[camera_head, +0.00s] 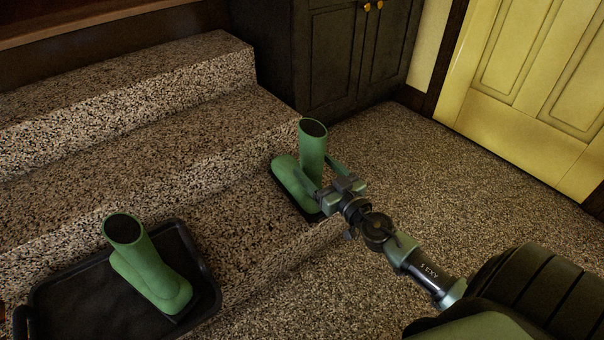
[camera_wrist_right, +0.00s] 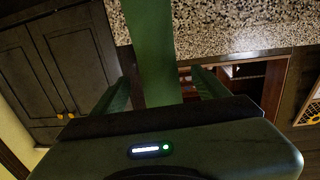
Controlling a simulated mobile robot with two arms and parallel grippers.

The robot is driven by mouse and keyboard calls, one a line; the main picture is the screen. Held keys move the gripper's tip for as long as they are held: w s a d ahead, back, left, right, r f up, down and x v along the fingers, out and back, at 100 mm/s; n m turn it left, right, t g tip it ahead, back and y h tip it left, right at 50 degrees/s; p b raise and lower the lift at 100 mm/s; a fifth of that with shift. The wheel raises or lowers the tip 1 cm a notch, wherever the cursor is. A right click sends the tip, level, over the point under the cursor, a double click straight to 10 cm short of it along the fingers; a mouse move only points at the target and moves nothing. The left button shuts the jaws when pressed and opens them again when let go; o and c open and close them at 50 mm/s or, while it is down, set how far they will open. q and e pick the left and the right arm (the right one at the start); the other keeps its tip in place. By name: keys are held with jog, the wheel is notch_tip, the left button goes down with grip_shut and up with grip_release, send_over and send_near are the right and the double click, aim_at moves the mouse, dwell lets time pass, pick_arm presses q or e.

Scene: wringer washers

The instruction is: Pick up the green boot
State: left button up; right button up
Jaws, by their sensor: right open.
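One green boot (camera_head: 312,146) stands upright on the stone step near its right end, with its dark opening facing up. My right gripper (camera_head: 319,173) is at this boot, with its green fingers apart on either side of the shaft. In the right wrist view the boot's shaft (camera_wrist_right: 153,50) shows between the two open fingers (camera_wrist_right: 160,84). I cannot tell whether either finger touches it. A second green boot (camera_head: 147,266) stands in a black tray (camera_head: 205,272) at the lower left, apart from the gripper. My left gripper is not in view.
Speckled stone steps (camera_head: 150,125) rise on the left. A dark cabinet (camera_head: 330,55) with brass knobs stands behind the nearer boot. A yellow panelled door (camera_head: 535,85) is at the upper right. The speckled floor (camera_head: 450,175) between is clear.

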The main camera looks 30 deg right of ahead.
aim_at(298, 157)
jog(key=w, duration=0.5)
jog(key=shift+p, duration=0.35)
jog(key=shift+s, duration=0.1)
grip_shut()
jog(key=shift+r, duration=0.2)
